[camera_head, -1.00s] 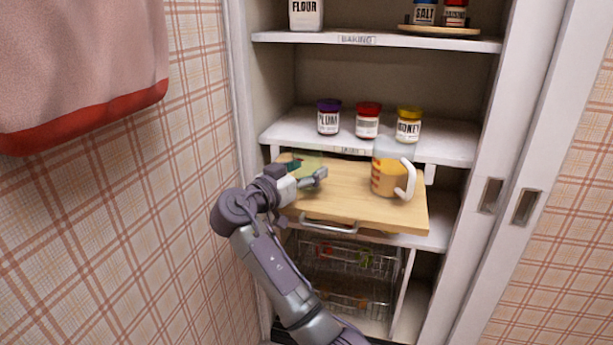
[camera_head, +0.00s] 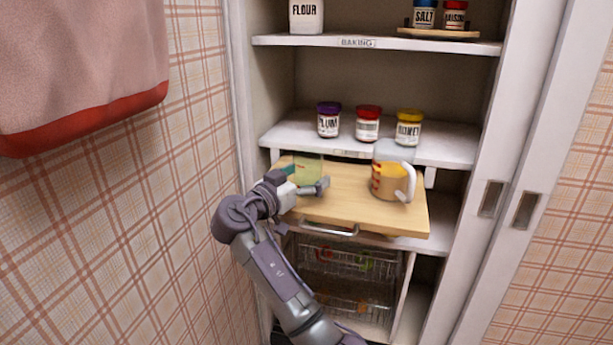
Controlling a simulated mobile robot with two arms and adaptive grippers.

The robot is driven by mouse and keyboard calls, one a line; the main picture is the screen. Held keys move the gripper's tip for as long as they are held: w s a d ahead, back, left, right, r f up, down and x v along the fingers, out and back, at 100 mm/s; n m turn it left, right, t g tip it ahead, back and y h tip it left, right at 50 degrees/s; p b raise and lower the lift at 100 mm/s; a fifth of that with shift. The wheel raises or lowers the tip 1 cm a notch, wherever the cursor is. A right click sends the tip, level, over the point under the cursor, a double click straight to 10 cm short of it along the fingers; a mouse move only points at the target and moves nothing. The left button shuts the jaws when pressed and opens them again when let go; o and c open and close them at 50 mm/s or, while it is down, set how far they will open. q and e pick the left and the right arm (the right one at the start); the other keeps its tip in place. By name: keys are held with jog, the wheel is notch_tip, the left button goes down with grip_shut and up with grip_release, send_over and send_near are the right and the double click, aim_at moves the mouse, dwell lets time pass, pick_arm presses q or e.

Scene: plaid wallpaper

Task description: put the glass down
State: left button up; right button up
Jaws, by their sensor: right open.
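The glass (camera_head: 309,170) is a small clear tumbler with a pale yellow-green tint. It stands upright at the left end of the pulled-out wooden board (camera_head: 350,205). My right gripper (camera_head: 306,180) is open, low at the glass, with one finger on its near right side and the other toward its left. The gripper partly hides the base of the glass. I cannot tell whether the fingers touch it. My left gripper is out of view.
A measuring jug (camera_head: 390,178) with orange contents stands on the board's right side. Plum (camera_head: 328,120), red-lidded (camera_head: 367,124) and honey (camera_head: 408,129) jars line the shelf above. A wire basket (camera_head: 350,275) sits below. The board's middle is clear.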

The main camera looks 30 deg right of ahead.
jog(key=shift+a, duration=0.1)
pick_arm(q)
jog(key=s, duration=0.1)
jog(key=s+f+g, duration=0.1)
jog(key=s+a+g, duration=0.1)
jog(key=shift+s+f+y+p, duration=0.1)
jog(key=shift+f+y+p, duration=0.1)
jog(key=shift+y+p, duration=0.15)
pick_arm(e)
jog(key=v, duration=1.1)
jog(key=shift+a, duration=0.35)
jog(key=shift+s, duration=0.15)
